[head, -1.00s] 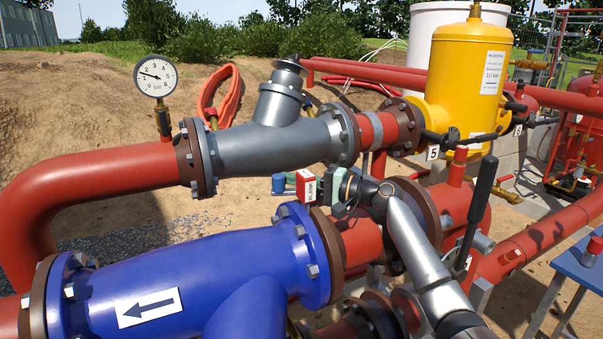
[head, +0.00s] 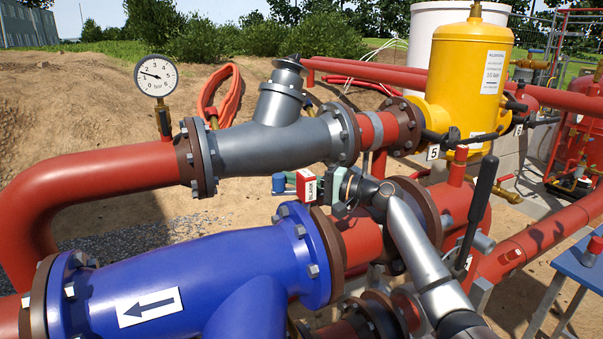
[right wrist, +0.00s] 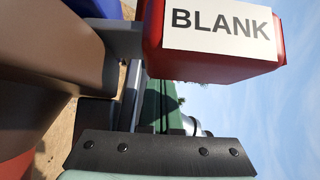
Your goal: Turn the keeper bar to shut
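A red block labelled BLANK (head: 306,187) stands above the brown flange between the blue body and the red pipe. A blue knob (head: 278,184) shows just left of it. My right gripper (head: 343,190) is right beside the block; how its fingers stand is hidden. In the right wrist view the red BLANK block (right wrist: 215,40) fills the top, with a grey bar (right wrist: 118,40) joining it from the left. A dark green strip (right wrist: 160,108) lies below, behind a bolted black finger pad (right wrist: 155,153). I cannot tell which piece is the keeper bar. My left gripper is out of view.
The blue valve body (head: 190,275) fills the lower left. A grey strainer (head: 270,145) on the pipe stands behind it. A black lever (head: 477,210) rises to the right of my forearm. A pressure gauge (head: 156,75) stands at upper left.

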